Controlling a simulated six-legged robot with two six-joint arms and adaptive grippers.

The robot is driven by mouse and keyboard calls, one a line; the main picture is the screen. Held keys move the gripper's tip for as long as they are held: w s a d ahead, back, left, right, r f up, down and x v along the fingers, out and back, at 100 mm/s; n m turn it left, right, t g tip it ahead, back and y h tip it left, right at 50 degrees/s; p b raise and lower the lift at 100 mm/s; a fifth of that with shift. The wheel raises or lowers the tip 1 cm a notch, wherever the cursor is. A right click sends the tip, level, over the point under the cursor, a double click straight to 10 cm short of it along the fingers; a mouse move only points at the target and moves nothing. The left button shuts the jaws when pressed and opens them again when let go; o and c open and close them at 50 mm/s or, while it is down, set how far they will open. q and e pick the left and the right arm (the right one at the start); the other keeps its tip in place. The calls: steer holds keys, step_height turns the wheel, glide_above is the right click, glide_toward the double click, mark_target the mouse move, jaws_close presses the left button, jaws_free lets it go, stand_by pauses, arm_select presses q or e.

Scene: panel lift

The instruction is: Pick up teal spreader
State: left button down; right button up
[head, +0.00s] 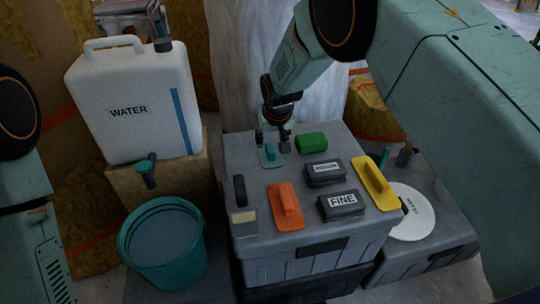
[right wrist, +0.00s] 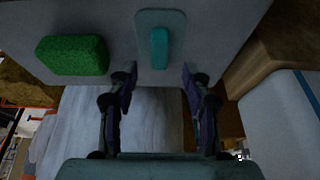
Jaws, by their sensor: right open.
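The teal spreader (head: 270,155) lies on the grey crate lid (head: 244,150) near its back left corner. It has a flat plate with a raised handle. In the right wrist view the spreader (right wrist: 160,42) is ahead of my right gripper (right wrist: 160,82), its handle lined up between the two fingertips. My right gripper (head: 272,140) is open and empty, just above and behind the spreader in the head view. The fingers look apart from the handle. My left gripper is not in view; only part of my left arm shows at the left edge.
A green sponge (head: 311,142) lies close right of the spreader. An orange float (head: 286,206), a yellow float (head: 375,183), a block marked FINE (head: 341,205) and another dark block (head: 324,173) share the lid. A water container (head: 135,100) and teal bucket (head: 162,247) stand left.

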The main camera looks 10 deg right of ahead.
mark_target(270, 148)
steer(key=b+x, duration=0.1)
steer(key=x, duration=0.2)
steer(key=shift+w+f+b, duration=0.15)
steer(key=shift+f+b, duration=0.45)
steer(key=shift+b, duration=0.1)
steer(key=shift+w+f, duration=0.35)
steer(key=shift+f, duration=0.1)
steer(key=shift+s+r, duration=0.15)
steer(key=shift+r, duration=0.1)
steer(key=shift+c, duration=1.4)
steer(key=shift+f, duration=0.15)
steer(key=c, duration=0.3)
jaws_close()
